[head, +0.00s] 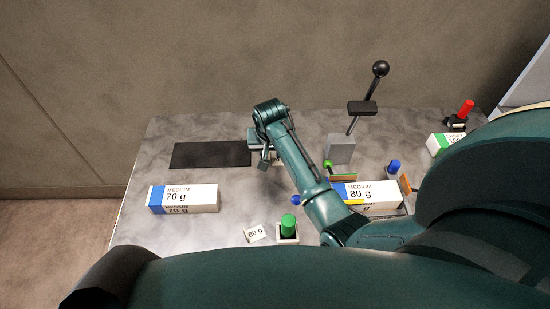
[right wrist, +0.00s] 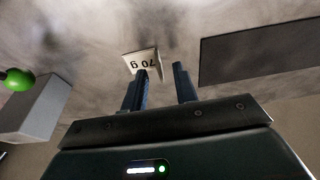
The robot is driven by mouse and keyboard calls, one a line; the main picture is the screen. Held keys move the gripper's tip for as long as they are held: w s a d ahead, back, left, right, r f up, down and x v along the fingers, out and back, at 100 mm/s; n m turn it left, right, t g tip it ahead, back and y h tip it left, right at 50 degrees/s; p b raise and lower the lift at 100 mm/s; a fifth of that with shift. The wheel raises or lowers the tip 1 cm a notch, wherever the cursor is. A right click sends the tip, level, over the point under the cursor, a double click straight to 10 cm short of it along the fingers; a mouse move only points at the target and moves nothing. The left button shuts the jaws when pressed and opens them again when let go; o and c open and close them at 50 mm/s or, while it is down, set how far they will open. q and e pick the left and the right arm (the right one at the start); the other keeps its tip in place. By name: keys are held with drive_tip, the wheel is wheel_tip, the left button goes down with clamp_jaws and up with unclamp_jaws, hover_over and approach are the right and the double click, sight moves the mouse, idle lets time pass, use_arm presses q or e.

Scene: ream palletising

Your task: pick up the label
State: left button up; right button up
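In the head view my right gripper (head: 266,158) is over the table beside the black mat, and the arm mostly hides the label. A second label reading "80 g" (head: 256,233) lies near the front of the table. My left gripper is not in view.
A "70 g" ream (head: 183,198) lies at left and an "80 g" ream (head: 371,196) at right. The black mat (head: 209,155) is bare. A green-topped stamp (head: 288,226) stands in front. A grey block with a black-knobbed lever (head: 340,150) stands right of the gripper.

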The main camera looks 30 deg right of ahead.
drive_tip(key=shift+f, duration=0.15)
clamp_jaws()
idle(0.4)
